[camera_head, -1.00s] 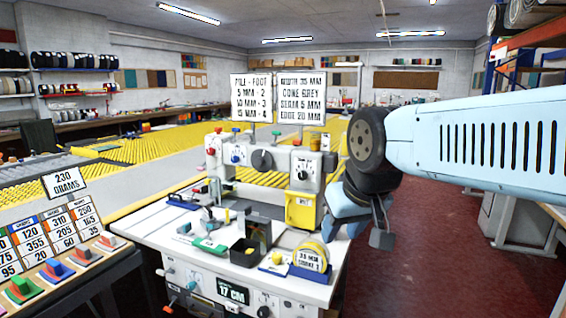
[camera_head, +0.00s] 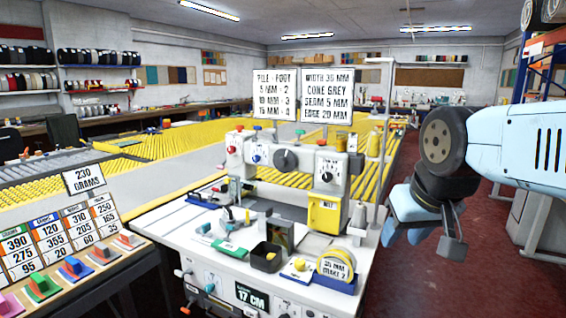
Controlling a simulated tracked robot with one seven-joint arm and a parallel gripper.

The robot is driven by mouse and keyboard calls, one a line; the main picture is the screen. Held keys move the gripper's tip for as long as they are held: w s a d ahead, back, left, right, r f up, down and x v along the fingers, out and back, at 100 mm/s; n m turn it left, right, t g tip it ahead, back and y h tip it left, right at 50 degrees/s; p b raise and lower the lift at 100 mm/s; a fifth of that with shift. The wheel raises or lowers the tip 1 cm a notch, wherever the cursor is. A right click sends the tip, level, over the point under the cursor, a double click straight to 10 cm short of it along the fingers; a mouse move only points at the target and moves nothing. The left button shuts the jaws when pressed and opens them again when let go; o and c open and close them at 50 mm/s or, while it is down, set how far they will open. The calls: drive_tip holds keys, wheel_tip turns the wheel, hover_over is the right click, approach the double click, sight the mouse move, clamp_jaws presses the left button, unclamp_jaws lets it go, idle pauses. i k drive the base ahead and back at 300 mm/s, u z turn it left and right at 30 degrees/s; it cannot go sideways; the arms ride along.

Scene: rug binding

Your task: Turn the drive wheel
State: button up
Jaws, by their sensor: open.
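The binding machine (camera_head: 292,150) is a white sewing head on a white bench. A large dark round knob (camera_head: 286,160) sits on its front, between a red and a blue knob on the left and a dial on the right. A dark wheel-like edge (camera_head: 356,164) shows at the head's right end. Which one is the drive wheel I cannot tell for sure. My gripper (camera_head: 451,243) hangs at the right over the red floor, well apart from the machine and touching nothing. It is open and empty; its second finger is not clearly seen.
A thin upright stand (camera_head: 380,150) rises right of the machine head. A yellow tape roll in a blue holder (camera_head: 336,272) and a black bin (camera_head: 266,257) stand on the bench. Red floor is free at right.

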sight(284, 160)
drive_tip(key=z, duration=0.05)
drive_tip(key=i, duration=0.95)
drive_tip(key=u, duration=0.1)
